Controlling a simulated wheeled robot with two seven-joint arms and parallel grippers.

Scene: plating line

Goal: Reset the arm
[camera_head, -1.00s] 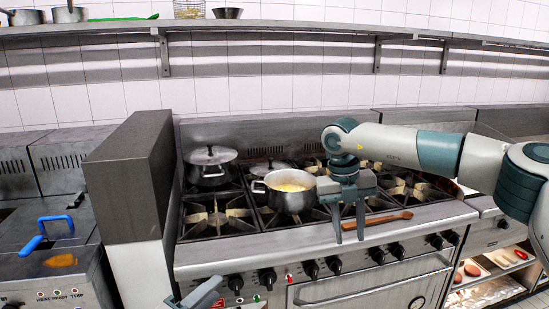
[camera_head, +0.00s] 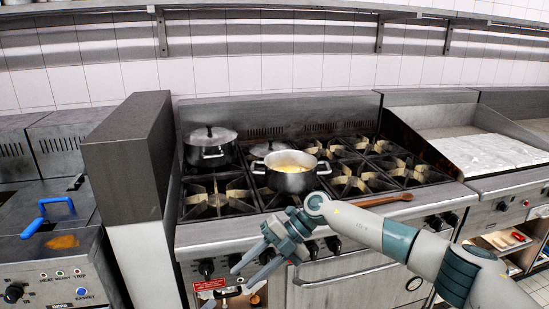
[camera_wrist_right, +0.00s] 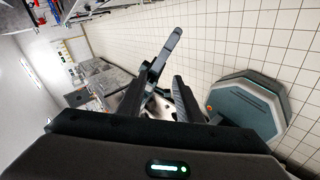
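My right gripper (camera_head: 243,277) hangs in front of the stove's front panel, its fingers pointing down to the left. The fingers are spread apart with nothing seen between them. In the right wrist view the fingers of the right gripper (camera_wrist_right: 172,85) also stand apart and look empty. My right arm reaches in from the lower right.
An open pot (camera_head: 290,181) with yellow contents stands on the stove (camera_head: 235,232), with a lidded pot (camera_head: 208,157) behind it to the left. A wooden spoon (camera_head: 385,200) lies at the stove's front edge. A fryer (camera_head: 35,255) is at left, a griddle (camera_head: 490,153) at right.

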